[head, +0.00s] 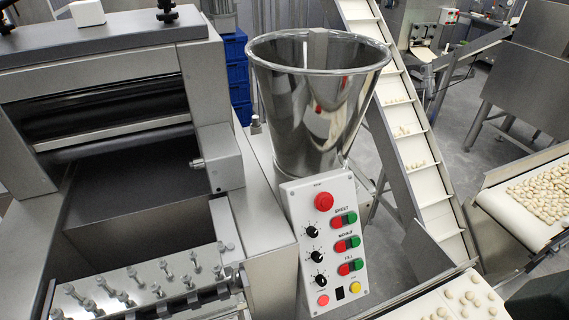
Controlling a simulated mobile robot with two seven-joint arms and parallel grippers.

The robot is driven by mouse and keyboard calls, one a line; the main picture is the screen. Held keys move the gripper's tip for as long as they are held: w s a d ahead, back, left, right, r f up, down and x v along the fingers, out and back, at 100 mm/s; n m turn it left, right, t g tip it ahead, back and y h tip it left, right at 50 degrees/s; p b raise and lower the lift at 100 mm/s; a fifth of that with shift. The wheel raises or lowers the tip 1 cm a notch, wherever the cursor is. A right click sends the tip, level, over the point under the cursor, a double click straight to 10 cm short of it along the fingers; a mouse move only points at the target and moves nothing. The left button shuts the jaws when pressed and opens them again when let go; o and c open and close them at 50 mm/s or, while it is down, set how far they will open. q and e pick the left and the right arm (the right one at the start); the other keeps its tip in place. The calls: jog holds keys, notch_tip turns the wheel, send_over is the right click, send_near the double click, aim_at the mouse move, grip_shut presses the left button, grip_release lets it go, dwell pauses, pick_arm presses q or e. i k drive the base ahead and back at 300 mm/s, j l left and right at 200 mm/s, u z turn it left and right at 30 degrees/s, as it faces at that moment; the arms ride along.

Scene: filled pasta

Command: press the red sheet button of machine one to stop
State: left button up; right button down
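The control panel (300,215) is a tilted white plate in front of the steel hopper. Its row labelled SHEET has a red button (338,222) on the left and a green button (351,218) beside it. A larger round red button (323,201) sits above that row. Two more red and green pairs, the lower one labelled FILL, lie below. Black knobs (312,232) line the panel's left side. Nothing covers the SHEET buttons. Neither of my grippers can be made out in the head view.
A steel hopper (300,110) stands behind the panel. The roller machine (110,60) fills the left. An inclined conveyor (410,150) rises behind, and belts with pasta pieces (490,200) lie to the right. A dark shape (540,300) at the bottom right is unclear.

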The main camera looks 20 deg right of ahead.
aim_at(336, 223)
jog(key=z, duration=0.85)
